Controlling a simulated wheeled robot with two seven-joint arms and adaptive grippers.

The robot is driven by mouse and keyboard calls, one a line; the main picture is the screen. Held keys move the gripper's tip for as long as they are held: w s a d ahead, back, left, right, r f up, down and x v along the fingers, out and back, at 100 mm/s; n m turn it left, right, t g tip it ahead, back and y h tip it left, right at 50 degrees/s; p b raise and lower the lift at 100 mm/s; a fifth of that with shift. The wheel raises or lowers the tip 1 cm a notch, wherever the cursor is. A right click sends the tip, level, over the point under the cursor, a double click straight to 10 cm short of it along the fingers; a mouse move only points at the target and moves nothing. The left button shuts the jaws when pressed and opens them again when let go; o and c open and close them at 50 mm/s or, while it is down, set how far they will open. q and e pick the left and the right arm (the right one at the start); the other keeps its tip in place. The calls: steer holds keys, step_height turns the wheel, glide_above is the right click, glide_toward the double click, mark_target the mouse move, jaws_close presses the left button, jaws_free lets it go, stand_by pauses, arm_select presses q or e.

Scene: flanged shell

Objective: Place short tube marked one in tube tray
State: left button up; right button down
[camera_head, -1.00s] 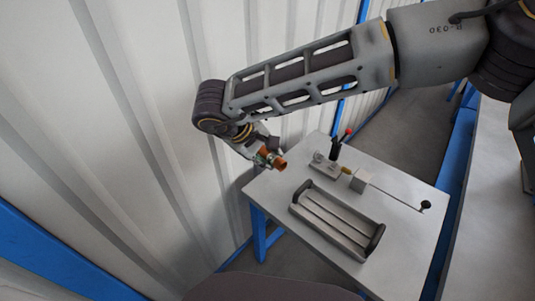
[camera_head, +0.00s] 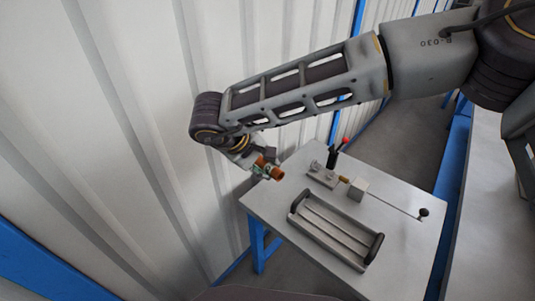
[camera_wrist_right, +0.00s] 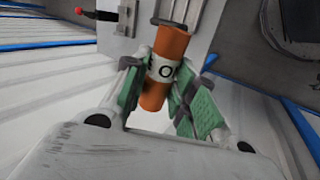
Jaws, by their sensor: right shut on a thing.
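A short copper-coloured tube (camera_head: 268,169) is held in my right gripper (camera_head: 257,165), above the table's far left edge. In the right wrist view the tube (camera_wrist_right: 163,69) has a white band with dark lettering, only partly readable. The green-padded fingers of my right gripper (camera_wrist_right: 157,88) are shut on it from both sides. The grey tube tray (camera_head: 303,228) lies on the table, with long grooves and a dark handle at each end. It looks empty. The tube is apart from the tray, up and to the left of it. My left gripper is not in view.
The light table (camera_head: 408,246) also bears a small fixture with clamps (camera_head: 322,174), a pale block (camera_head: 357,189) on a rod ending in a black knob (camera_head: 423,213), and a red-topped lever (camera_head: 345,141). A corrugated wall (camera_head: 120,90) stands close on the left.

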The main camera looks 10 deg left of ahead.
steer(key=shift+m, duration=0.3)
steer(key=shift+r, duration=0.1)
steer(key=shift+w+d+r+m+g+h, duration=0.2)
steer(key=shift+w+m+g+h, duration=0.25)
steer(key=shift+m, duration=0.35)
steer(key=w+d+r+m+g+h+p, duration=0.15)
steer(key=w+d+m+p, duration=0.5)
steer(key=d, duration=0.75)
arm_select(q)
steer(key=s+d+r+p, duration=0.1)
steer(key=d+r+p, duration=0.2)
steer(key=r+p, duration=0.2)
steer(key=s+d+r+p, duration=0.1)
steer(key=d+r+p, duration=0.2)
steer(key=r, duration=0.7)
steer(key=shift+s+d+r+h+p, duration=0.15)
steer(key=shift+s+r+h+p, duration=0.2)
steer(key=shift+p, duration=0.5)
arm_select(e)
steer(key=s+d+f+m+g, duration=0.1)
steer(key=s+d+f+g, duration=0.1)
steer(key=d, duration=1.2)
steer(key=shift+s+f+g, duration=0.2)
steer(key=shift+f+g, duration=0.1)
steer(key=shift+f, duration=0.1)
steer(key=shift+d+f, duration=0.1)
steer(key=shift+d, duration=0.05)
